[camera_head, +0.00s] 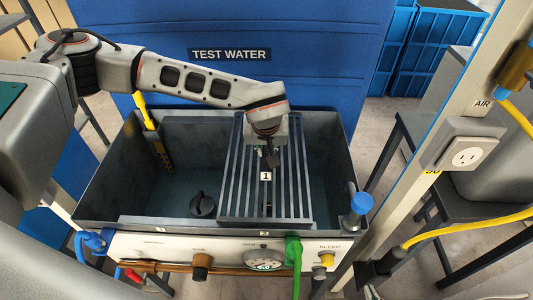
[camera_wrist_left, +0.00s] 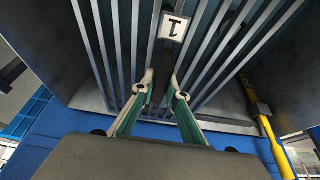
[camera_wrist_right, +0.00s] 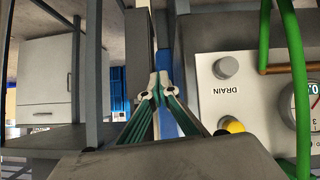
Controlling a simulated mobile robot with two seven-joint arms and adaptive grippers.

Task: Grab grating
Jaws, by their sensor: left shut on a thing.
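The grating (camera_head: 240,180), a dark panel of parallel bars with a label "1", lies across the right part of the open tank (camera_head: 112,175). In the left wrist view the grating (camera_wrist_left: 118,50) is seen close up. My left gripper (camera_head: 271,158) reaches down over the grating's middle. In the left wrist view my left gripper (camera_wrist_left: 162,88) is shut on a dark part of the grating below the label. My right gripper (camera_wrist_right: 157,86) appears in the right wrist view, fingertips together, with nothing visible between them, near the tank's front panel.
The front panel (camera_head: 220,245) carries knobs, a gauge (camera_head: 264,259) and a green hose (camera_head: 294,262). A black knob (camera_head: 203,205) is inside the tank. A blue-capped fitting (camera_head: 361,203) stands at the front right corner. A post with an outlet (camera_head: 466,157) and yellow hose is at right.

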